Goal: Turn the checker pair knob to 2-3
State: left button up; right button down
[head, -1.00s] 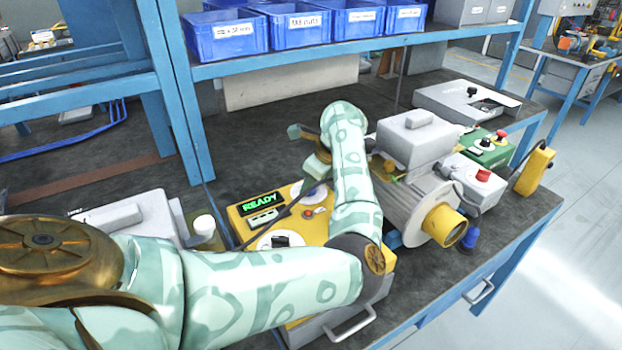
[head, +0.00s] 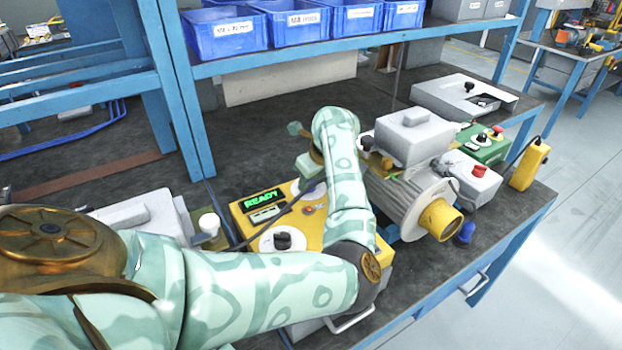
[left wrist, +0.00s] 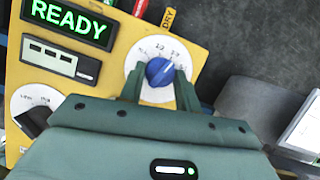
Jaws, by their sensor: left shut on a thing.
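The checker is a yellow box (head: 241,223) with a green READY display (head: 263,199), which also shows in the left wrist view (left wrist: 68,20). Its blue knob (left wrist: 160,71) sits on a white round dial (left wrist: 148,48). The fingers of my left gripper (left wrist: 160,84) are closed around the knob from both sides. A pale line on the knob points up and right, toward small dial labels too small to read surely. In the head view my left gripper (head: 306,166) is mostly hidden by my arm over the box. My right gripper is not in view.
A second dial with a black knob (head: 284,240) is on the same panel. The blower motor (head: 400,205) with a yellow end (head: 441,219) stands close to the right of my arm. Blue bins (head: 297,24) line the shelf above. The bench behind is mostly clear.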

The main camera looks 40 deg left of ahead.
pick_arm(q)
jog(key=o, duration=1)
jog(key=shift+p+v, duration=2.6)
jog(key=shift+v, duration=5.6)
jog(key=shift+d, duration=0.1)
